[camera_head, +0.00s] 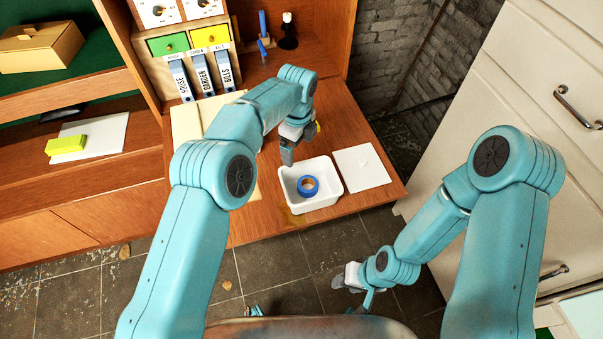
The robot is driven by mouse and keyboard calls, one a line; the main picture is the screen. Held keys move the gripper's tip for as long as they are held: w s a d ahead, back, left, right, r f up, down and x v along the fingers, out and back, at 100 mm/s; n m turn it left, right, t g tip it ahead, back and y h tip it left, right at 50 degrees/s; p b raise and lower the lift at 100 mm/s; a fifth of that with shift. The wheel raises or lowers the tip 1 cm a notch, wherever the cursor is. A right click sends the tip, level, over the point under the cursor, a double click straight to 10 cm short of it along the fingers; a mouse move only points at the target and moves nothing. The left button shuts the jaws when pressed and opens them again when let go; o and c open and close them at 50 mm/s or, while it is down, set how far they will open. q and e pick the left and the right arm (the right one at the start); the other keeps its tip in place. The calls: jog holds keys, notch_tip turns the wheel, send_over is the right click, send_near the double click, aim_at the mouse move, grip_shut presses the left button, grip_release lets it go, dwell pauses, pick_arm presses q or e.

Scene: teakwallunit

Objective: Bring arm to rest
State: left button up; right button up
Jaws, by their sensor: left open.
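My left arm reaches in from the left over the fold-down wooden desk (355,110). My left gripper (287,158) is open and hangs just above the back left edge of the white bin (324,194). No object shows between its fingers. A blue ring-shaped roll, like tape (307,191), lies inside the bin, a little apart from the gripper. My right arm is bent down at the right, and my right gripper (345,278) is low over the floor, in front of the desk. Its fingers are too small and partly hidden to tell their opening.
A white square sheet or lid (361,168) lies right of the bin. Binders (203,78), small drawers (189,40) and a dark bottle-like item (288,32) stand at the back. A pale cabinet (530,75) bounds the right side. Tiled floor (290,262) is open in front.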

pick_arm(q)
notch_tip(320, 180, up, 11)
jog(key=p, duration=0.2)
jog(key=shift+r, duration=0.15)
